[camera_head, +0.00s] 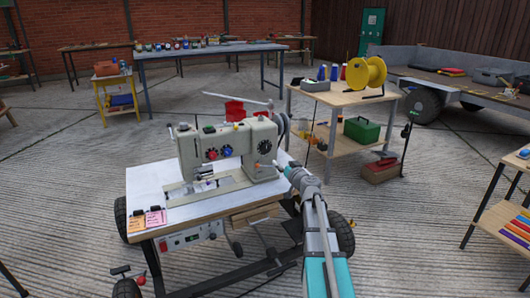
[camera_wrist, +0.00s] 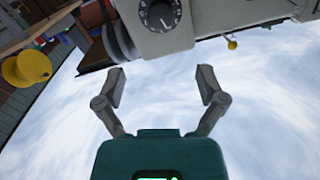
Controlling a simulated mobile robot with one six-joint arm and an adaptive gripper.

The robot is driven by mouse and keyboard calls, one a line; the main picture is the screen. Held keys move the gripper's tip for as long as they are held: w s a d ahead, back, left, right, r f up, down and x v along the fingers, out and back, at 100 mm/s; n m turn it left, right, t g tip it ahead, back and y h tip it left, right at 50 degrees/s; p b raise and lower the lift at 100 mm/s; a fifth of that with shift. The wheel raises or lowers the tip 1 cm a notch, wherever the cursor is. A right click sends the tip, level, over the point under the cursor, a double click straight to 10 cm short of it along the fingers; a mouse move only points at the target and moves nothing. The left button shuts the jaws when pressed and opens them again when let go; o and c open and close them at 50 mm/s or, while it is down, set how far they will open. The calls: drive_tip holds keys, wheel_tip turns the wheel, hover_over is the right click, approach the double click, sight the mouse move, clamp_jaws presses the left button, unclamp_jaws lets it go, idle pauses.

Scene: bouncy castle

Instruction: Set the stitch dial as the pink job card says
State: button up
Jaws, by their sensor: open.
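The sewing machine (camera_head: 236,138) stands on a white-topped cart. A black dial with white marks (camera_head: 264,146) is on the right end of its front; a red knob (camera_head: 212,154) and a blue knob (camera_head: 227,151) are further left. The pink job card (camera_head: 156,217) lies at the cart's front left beside an orange card (camera_head: 137,221); its writing is too small to read. My gripper (camera_head: 279,166) is just right of and below the black dial.
A handwheel (camera_head: 283,125) is on the machine's right end. A small yellow knob (camera_wrist: 232,45) hangs near the machine. A wooden table with a yellow reel (camera_head: 366,72) stands behind to the right.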

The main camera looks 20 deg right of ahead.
sight(267, 149)
drive_tip(key=shift+w, duration=0.15)
drive_tip(key=w, duration=1.3)
drive_tip(key=shift+w+a, duration=0.2)
drive_tip(key=shift+w, duration=0.05)
drive_tip(key=c, duration=1.1)
drive_tip(key=shift+a, duration=0.3)
drive_tip(key=shift+c, duration=0.2)
drive_tip(key=shift+d, duration=0.15)
